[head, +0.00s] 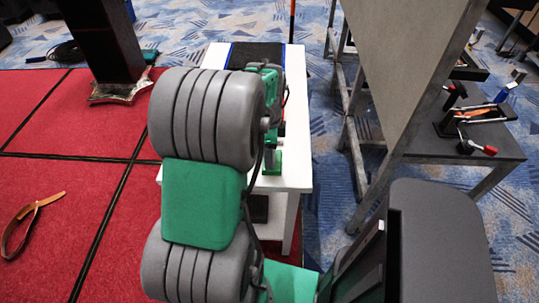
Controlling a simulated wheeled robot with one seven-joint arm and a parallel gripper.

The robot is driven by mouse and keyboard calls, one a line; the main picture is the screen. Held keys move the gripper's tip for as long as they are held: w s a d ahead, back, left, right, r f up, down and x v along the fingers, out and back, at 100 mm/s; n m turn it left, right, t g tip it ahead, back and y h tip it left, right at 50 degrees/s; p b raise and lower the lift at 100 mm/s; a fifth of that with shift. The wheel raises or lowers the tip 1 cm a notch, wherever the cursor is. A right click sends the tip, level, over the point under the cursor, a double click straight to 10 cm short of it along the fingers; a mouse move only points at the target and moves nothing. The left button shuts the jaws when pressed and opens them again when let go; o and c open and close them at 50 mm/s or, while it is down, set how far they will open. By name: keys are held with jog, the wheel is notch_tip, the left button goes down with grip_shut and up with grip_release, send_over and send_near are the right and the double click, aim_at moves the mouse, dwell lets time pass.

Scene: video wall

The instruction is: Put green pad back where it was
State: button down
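My arm, with grey ribbed joints and green links, fills the middle of the head view and reaches over a white table (301,170). The end of my arm with my gripper (271,158) is low over the table, partly hidden behind the large grey joint. Its fingers cannot be made out, nor whether they hold anything. A small green patch (150,56) shows on the floor beside the foot of a black post; it may be the green pad, but it is too small to be sure. A black flat item with a blue edge (256,54) lies at the table's far end.
The black post (104,40) stands on a silvery cushion (120,90) on red flooring. A brown strap (36,216) lies at the left. A metal frame with a grey panel (405,60) and a low table of tools (470,150) stand at the right.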

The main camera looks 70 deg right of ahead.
jog(key=shift+f, duration=0.95)
jog(key=shift+f, duration=0.15)
jog(key=shift+c, duration=1.8)
grip_release()
